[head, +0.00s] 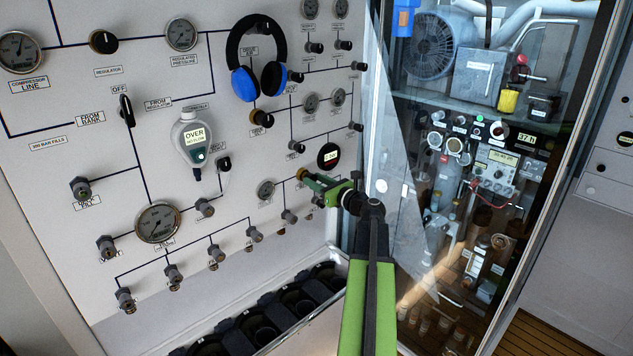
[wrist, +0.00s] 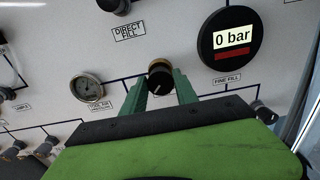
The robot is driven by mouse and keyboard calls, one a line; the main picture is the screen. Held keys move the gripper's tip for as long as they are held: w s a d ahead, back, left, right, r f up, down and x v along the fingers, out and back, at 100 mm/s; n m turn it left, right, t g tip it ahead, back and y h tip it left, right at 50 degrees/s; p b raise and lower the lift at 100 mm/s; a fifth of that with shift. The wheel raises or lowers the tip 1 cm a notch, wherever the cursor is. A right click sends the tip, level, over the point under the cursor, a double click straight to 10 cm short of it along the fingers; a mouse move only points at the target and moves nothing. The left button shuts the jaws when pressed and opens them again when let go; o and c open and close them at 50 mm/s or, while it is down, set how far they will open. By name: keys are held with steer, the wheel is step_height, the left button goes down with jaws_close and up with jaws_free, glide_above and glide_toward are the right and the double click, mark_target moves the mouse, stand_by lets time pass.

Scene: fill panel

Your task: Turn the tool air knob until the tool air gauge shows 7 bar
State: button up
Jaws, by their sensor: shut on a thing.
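The tool air gauge (wrist: 88,88) is a small round dial at the left in the wrist view, labelled as tool air pressure. It also shows in the head view (head: 265,190). Its needle is too small to read in bar. The tool air knob (wrist: 159,74), dark with a brassy rim and a pale mark, is right of the gauge; its brassy edge shows in the head view (head: 302,174). My gripper (wrist: 161,88) has its green fingers on both sides of the knob, shut on it. In the head view my gripper (head: 308,181) reaches the panel from the right.
A round black display (wrist: 229,40) reading 0 bar is close to the upper right of the knob. Blue headphones (head: 258,60) and a handheld meter (head: 195,140) hang on the panel. A glass door (head: 400,190) stands close right of my arm.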

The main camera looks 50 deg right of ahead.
steer(key=shift+d, duration=0.1)
jaws_close()
steer(key=shift+n, duration=0.3)
steer(key=n, duration=1.2)
steer(key=shift+a+f, duration=0.15)
steer(key=shift+a, duration=0.1)
steer(key=o, duration=1.1)
jaws_free()
